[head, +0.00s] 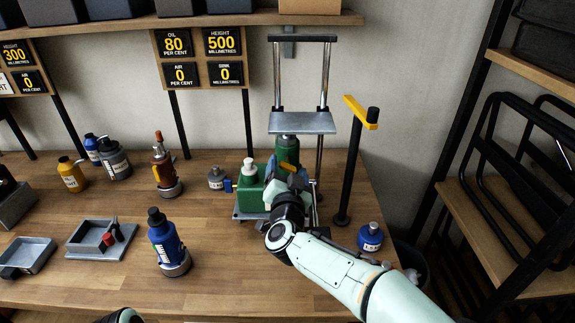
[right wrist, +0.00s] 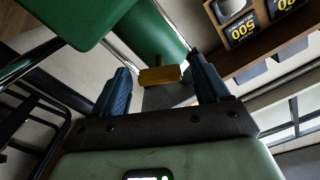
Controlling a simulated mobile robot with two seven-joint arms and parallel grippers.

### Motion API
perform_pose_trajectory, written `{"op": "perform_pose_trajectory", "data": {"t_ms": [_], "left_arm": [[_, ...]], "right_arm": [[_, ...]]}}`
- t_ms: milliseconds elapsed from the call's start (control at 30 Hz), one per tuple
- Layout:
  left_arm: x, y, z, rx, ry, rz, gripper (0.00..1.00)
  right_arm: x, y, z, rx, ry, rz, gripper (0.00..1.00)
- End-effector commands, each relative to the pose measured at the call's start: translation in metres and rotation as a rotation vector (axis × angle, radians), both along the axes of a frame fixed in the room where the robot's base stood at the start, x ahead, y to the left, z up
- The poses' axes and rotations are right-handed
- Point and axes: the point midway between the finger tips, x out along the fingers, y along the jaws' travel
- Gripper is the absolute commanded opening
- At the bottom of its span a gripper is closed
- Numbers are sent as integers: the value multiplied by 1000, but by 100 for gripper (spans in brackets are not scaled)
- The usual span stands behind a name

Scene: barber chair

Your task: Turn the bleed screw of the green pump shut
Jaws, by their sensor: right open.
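The green pump (head: 250,197) stands at the back right of the wooden workbench, below a grey plate on a chrome frame. A yellow-orange screw handle (head: 288,167) sticks out at the pump's upright green cylinder (head: 287,148); I take it for the bleed screw. My right gripper (head: 290,182) is at the pump's front right and hides part of it. In the right wrist view its blue fingers (right wrist: 160,70) are open, with the yellow handle (right wrist: 160,76) between them; I cannot tell whether they touch it. Only a sliver of my left arm shows at the bottom edge.
A black post with a yellow arm (head: 360,113) stands right of the pump, and a small blue bottle (head: 370,238) near the right bench edge. A blue pump bottle (head: 165,240), an orange one (head: 164,165) and grey trays (head: 100,240) stand left. The bench front middle is clear.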

Motion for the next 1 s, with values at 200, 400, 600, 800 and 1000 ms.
{"op": "perform_pose_trajectory", "data": {"t_ms": [200, 400, 600, 800, 1000], "left_arm": [[1, 0, 3, 0, -1, -1, 43], [1, 0, 3, 0, -1, 0, 43], [1, 0, 3, 0, -1, 0, 43], [1, 0, 3, 0, -1, 0, 43], [0, 0, 0, 0, 0, 0, 43]], "right_arm": [[14, 0, 0, 0, 0, 0, 74], [15, 0, 0, 0, 1, 0, 74], [15, 0, 0, 0, 0, 0, 32], [15, 0, 0, 2, 0, 0, 18], [15, 0, -1, 39, 0, 0, 18]]}}
